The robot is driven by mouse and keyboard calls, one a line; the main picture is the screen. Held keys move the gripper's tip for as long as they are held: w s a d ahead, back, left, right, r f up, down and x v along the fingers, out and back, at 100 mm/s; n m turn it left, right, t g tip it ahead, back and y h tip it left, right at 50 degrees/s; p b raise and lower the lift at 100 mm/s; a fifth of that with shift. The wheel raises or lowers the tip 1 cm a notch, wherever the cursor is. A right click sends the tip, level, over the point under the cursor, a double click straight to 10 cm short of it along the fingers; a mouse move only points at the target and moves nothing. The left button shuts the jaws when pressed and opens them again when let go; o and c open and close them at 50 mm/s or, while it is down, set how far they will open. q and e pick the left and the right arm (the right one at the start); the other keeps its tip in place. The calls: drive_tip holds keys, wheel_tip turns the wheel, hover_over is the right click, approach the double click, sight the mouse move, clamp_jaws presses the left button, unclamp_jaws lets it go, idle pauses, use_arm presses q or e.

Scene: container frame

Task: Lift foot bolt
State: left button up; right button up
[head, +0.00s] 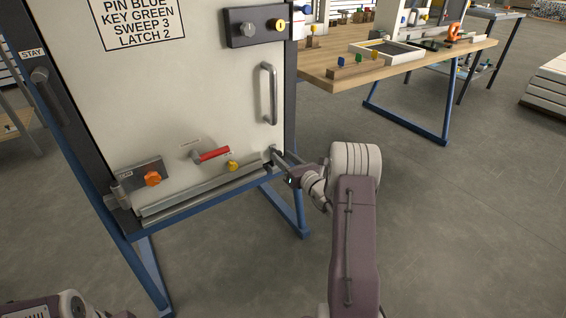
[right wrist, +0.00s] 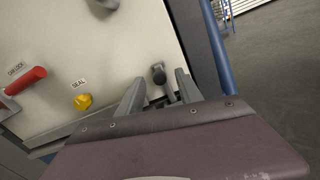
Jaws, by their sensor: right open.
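The foot bolt (right wrist: 158,72) is a small dark grey knob on a stem at the lower right corner of the pale panel; in the head view it (head: 273,150) is partly covered by my gripper. My right gripper (head: 280,158) is at that corner with its fingers pointing at the panel. In the right wrist view the gripper (right wrist: 160,82) is open, with one finger on each side of the bolt. I cannot tell whether either finger touches it. My left gripper does not show; only part of my left arm is at the bottom left.
Left of the bolt on the panel are a yellow seal knob (head: 233,166), a red lever (head: 214,155) and an orange knob (head: 152,179). A grey handle (head: 270,93) stands out above. The blue frame leg (head: 288,208) is below. A wooden table (head: 400,68) stands behind right.

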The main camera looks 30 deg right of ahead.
drive_tip(key=shift+w, duration=0.35)
clamp_jaws()
idle(1.2)
wheel_tip(320, 180, up, 3)
drive_tip(key=shift+r+p, duration=0.1)
drive_tip(key=shift+p, duration=1.05)
unclamp_jaws()
